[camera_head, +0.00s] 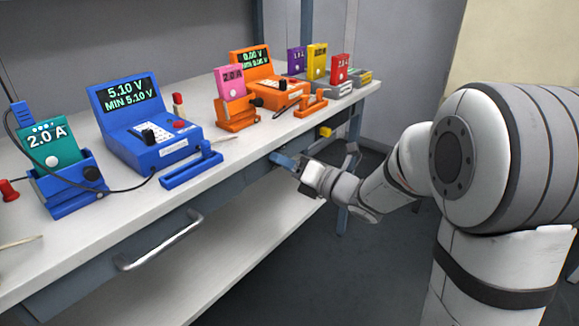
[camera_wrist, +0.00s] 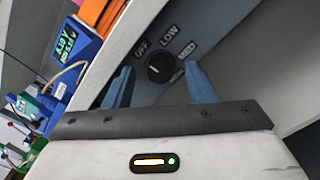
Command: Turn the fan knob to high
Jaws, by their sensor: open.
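The fan knob (camera_wrist: 160,67) is a round black knob on the blue-grey front panel, in the upper middle of the wrist view. My gripper (camera_wrist: 157,78) is open, with one blue finger at each side of the knob and gaps showing. In the head view my gripper (camera_head: 284,161) is at the bench's front panel, and the knob does not show.
Above the panel is the white benchtop (camera_head: 222,165), with a blue tester (camera_head: 150,125), an orange tester (camera_head: 265,80) and several coloured pouch cells in holders. A drawer handle (camera_head: 160,243) sticks out to the left. A lower shelf (camera_head: 205,255) lies below.

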